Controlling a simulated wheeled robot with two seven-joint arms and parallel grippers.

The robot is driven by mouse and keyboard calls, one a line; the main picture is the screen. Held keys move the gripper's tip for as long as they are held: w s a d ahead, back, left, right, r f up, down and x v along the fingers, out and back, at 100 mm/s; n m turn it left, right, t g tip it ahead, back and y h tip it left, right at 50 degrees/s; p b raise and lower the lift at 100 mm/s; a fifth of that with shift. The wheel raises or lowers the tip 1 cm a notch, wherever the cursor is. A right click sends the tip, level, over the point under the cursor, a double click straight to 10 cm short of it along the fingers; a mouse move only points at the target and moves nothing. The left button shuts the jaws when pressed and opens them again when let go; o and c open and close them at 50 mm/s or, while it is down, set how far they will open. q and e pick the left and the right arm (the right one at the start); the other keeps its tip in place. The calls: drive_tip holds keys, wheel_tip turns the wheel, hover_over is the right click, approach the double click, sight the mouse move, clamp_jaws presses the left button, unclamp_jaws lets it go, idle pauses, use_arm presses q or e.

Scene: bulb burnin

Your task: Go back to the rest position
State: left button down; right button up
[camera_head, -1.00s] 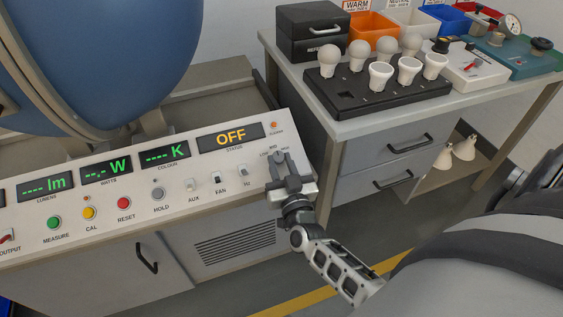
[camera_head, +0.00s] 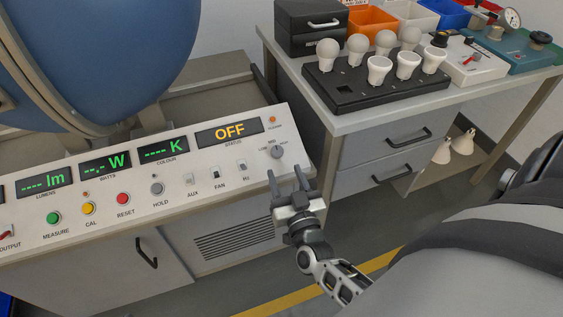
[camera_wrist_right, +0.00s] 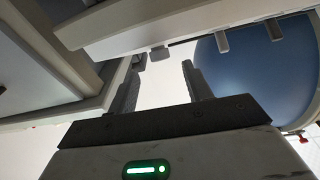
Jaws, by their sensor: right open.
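My right gripper (camera_head: 287,181) is in the head view, in front of the right end of the control panel (camera_head: 105,220). Its two fingers are apart with nothing between them, and it looks clear of the knob (camera_head: 277,152) above it. In the right wrist view the gripper (camera_wrist_right: 160,78) also shows spread, empty fingers. The panel's status display (camera_head: 229,132) reads OFF, and the lumens, watts and colour displays show dashes. My left gripper is not in view.
A black tray (camera_head: 345,100) with several bulbs stands on the bench (camera_head: 350,123) at the right. Orange, white and blue bins (camera_head: 370,21) are behind it. A blue sphere (camera_head: 100,50) rises behind the panel. Grey floor with a yellow line (camera_head: 285,299) lies below the gripper.

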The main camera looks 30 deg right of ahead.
drive_tip(key=shift+v, duration=1)
drive_tip(key=s+a+r+n+g+y+p, duration=0.2)
drive_tip(key=s+a+n+g+y, duration=0.4)
drive_tip(key=s+a+y, duration=0.3)
drive_tip(key=a+g+p, duration=0.1)
drive_tip(key=a, duration=0.3)
drive_tip(key=shift+s+n+g, duration=0.3)
drive_tip(key=shift+s+g, duration=0.05)
drive_tip(key=shift+g, duration=0.05)
drive_tip(key=shift+r, duration=0.1)
